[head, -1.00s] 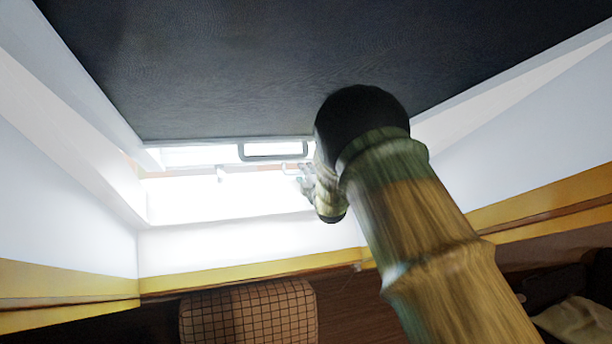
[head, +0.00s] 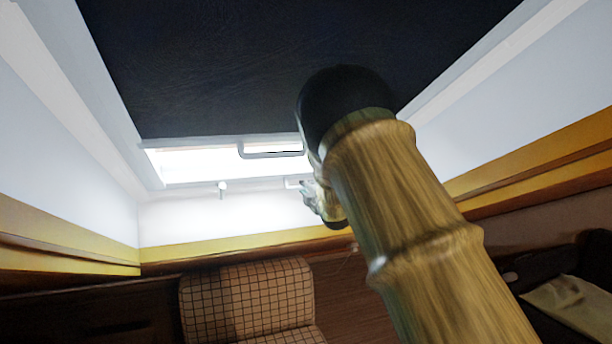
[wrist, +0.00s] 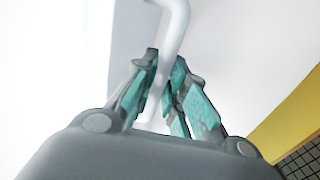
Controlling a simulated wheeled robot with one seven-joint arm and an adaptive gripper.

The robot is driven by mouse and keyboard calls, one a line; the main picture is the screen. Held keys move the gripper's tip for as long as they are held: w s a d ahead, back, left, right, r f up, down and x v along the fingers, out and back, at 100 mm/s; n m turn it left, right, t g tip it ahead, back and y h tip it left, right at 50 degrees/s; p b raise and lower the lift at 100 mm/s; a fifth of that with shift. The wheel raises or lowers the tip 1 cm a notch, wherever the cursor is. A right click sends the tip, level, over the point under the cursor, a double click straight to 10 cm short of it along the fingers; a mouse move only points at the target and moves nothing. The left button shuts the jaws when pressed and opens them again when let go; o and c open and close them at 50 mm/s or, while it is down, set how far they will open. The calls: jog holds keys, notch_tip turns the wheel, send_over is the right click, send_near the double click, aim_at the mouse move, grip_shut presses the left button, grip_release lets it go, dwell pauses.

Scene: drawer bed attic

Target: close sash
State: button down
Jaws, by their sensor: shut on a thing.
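The sash is in the sloping roof opening, with a dark panel (head: 230,70) filling most of it and a bright pane strip (head: 210,163) below. Its pale lower rail runs just above the white sill, and I see no clear bright gap between them. My gripper (head: 304,187) is at the right part of this rail, partly behind my arm. In the wrist view my gripper (wrist: 163,68) is shut on a pale, bent handle bar (wrist: 175,25), one finger on each side. The far end of the sash behind my arm is hidden.
A grey loop handle (head: 270,153) is on the dark panel's lower edge. A small pale knob (head: 222,188) is left of my gripper. A yellow wood trim (head: 220,247) runs below the sill, above a checked cushion (head: 250,300).

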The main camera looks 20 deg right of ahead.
jog(key=shift+s+f+g, duration=0.15)
jog(key=shift+s+f, duration=0.15)
jog(key=shift+f, duration=0.3)
jog(key=shift+s+f+g, duration=0.15)
jog(key=shift+s+f, duration=0.15)
jog(key=shift+f, duration=0.3)
jog(key=c, duration=1.5)
grip_release()
jog(key=shift+s, duration=0.15)
jog(key=shift+o, duration=0.2)
jog(key=shift+r, duration=0.15)
jog(key=shift+w+r, duration=0.2)
jog(key=s, duration=1.2)
jog(key=shift+d+f, duration=0.15)
jog(key=shift+d, duration=0.05)
